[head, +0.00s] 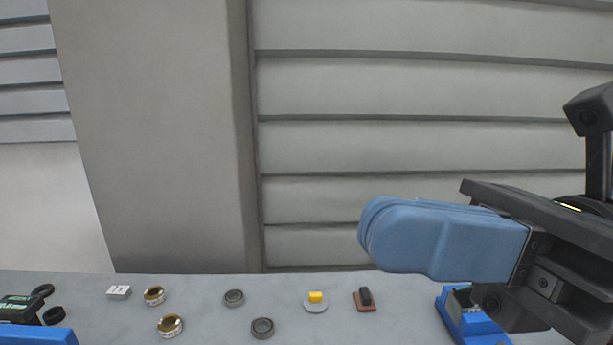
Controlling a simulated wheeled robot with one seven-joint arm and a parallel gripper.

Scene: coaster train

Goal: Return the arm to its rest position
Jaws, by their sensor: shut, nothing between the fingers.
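My gripper (385,236) is raised at the right of the head view, pointing left, well above the table (205,292). Its blue fingers are together with nothing seen between them. The dark wrist and arm links behind it run off the right edge. The rest of my arm is out of view.
On the table stand a white block (119,293), brass-coloured rings (170,326), dark grey rings (262,328), a yellow piece on a grey disc (315,303) and a dark piece on a brown base (364,299). Blue holders (450,312) sit at both front corners. A panelled wall (400,90) stands behind.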

